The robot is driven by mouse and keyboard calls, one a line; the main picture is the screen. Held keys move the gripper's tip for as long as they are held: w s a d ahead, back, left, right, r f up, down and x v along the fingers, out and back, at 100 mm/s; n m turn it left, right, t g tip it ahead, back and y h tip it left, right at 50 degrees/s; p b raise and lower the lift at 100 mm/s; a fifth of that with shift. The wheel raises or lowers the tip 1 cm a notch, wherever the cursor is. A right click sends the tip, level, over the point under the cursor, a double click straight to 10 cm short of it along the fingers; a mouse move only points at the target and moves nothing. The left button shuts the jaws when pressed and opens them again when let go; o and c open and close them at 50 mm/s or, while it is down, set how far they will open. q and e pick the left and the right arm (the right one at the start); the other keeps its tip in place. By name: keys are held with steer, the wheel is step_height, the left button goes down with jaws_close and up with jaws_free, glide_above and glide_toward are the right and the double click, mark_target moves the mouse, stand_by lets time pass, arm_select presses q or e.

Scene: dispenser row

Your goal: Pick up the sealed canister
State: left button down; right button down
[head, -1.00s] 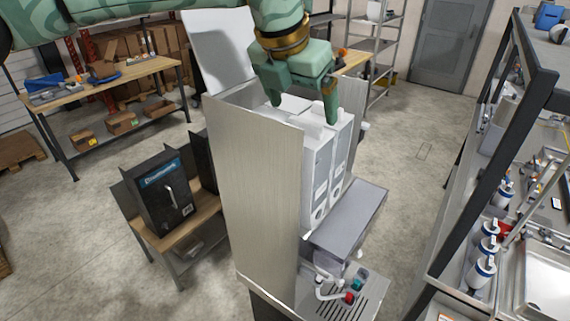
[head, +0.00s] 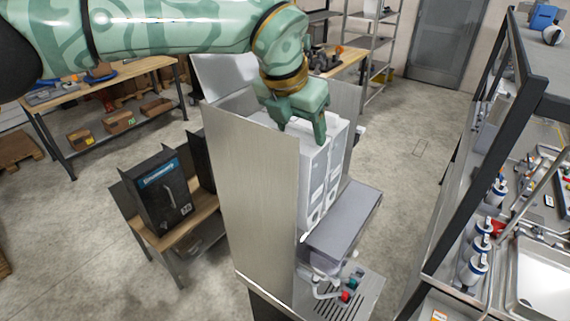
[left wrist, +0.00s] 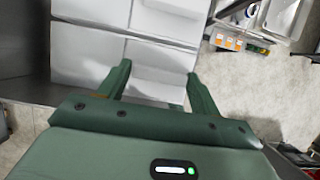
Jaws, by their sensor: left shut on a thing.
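A white, box-shaped canister (head: 313,178) stands upright in the tall metal dispenser, close beside other similar white canisters. I cannot tell from its face whether it is sealed. My left gripper (head: 300,138) points down into the open top, its fingers around the canister's upper part and shut on it. In the left wrist view the gripper (left wrist: 158,72) has one finger on each side of a white canister top (left wrist: 155,82), with more white tops beyond. The canister's lower part is hidden in that view. My right gripper is not in view.
The dispenser's metal side wall (head: 255,190) rises beside the canisters, and a raised lid (head: 226,76) stands behind. A grey ledge (head: 345,222) and drip tray (head: 352,298) jut out in front. A shelving rack (head: 490,160) stands right, with open floor between.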

arm_select(q)
steer(key=shift+r, duration=0.15)
steer(key=shift+r, duration=0.3)
step_height(320, 180, up, 27)
steer(key=p, duration=0.2)
stand_by(0.3)
steer(key=shift+r, duration=0.1)
stand_by(0.4)
